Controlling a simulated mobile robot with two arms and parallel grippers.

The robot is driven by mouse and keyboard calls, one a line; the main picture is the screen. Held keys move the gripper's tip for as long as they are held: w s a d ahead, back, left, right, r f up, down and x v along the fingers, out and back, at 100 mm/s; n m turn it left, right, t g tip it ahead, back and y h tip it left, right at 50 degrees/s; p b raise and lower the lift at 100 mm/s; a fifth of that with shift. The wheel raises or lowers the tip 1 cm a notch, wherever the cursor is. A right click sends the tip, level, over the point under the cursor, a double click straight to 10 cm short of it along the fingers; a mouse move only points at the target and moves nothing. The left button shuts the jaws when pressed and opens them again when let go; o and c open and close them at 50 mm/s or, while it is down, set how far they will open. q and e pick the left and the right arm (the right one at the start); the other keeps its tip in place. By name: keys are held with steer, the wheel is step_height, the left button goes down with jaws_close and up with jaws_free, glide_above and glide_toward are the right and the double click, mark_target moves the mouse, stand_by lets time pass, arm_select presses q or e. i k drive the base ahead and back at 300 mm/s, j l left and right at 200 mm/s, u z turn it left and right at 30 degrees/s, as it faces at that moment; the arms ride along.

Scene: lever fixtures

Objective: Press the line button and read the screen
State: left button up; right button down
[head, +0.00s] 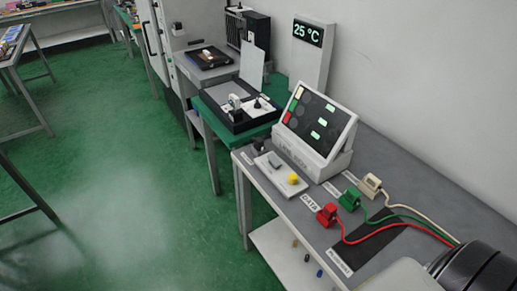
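A tilted dark screen (318,122) in a white housing (312,158) stands on the grey table against the wall. Colour blocks in white, green and red run down its left edge, and several pale green cells are lit among dark round shapes. Its text is too small to read. In front of it lies a white plate (275,174) with a round yellow button (293,178) and a grey rocker-like piece (274,160). I cannot tell which one is the line button. Neither of my grippers shows in the head view.
Red (327,214), green (349,199) and cream (371,185) plugs with cables stand on the grey table (310,234), near a black mat (368,244). A green table (235,133) with a black tray stands behind. Green floor is open at left.

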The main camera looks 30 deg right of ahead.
mark_target(293, 177)
steer(key=z, duration=1.2)
